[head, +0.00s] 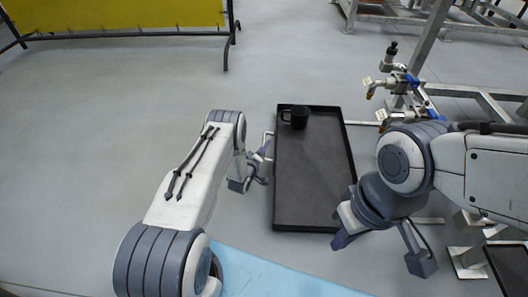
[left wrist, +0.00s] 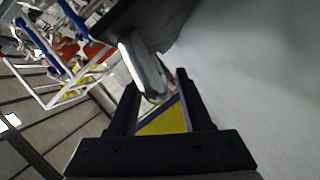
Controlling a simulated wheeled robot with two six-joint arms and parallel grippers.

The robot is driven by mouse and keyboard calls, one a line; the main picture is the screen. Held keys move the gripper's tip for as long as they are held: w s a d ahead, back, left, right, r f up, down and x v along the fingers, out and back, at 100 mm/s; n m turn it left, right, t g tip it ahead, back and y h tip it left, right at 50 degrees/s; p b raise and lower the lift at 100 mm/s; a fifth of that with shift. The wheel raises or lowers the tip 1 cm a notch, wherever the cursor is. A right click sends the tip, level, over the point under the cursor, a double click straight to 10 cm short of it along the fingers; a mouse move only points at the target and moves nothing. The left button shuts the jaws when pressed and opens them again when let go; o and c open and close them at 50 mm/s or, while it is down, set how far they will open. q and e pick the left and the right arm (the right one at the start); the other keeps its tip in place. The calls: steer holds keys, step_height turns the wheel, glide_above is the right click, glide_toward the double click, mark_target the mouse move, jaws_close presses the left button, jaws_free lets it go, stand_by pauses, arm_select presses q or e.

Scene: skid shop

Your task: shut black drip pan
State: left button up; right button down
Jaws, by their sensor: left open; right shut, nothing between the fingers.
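The black drip pan (head: 312,185) is a long shallow tray in the middle of the head view, extended over the floor. A black mug (head: 299,117) stands in its far end. My left gripper (head: 262,165) is at the pan's left edge, open. In the left wrist view, a pale rounded bar, seemingly a handle (left wrist: 148,75), shows just beyond and partly between the open fingers (left wrist: 155,105), below a dark underside; I cannot tell whether they touch it. My right gripper (head: 343,238) is shut and empty near the pan's near right corner.
A metal skid frame (head: 432,40) with pipes and blue-handled valves (head: 410,80) stands right of the pan. A yellow barrier (head: 120,15) is at the back left. A light blue floor strip (head: 270,275) lies in front. The grey floor left of the pan is clear.

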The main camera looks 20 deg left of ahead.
arm_select(q)
steer(key=shift+w, duration=0.2)
jaws_close()
steer(key=shift+s, duration=0.1)
stand_by(1.3)
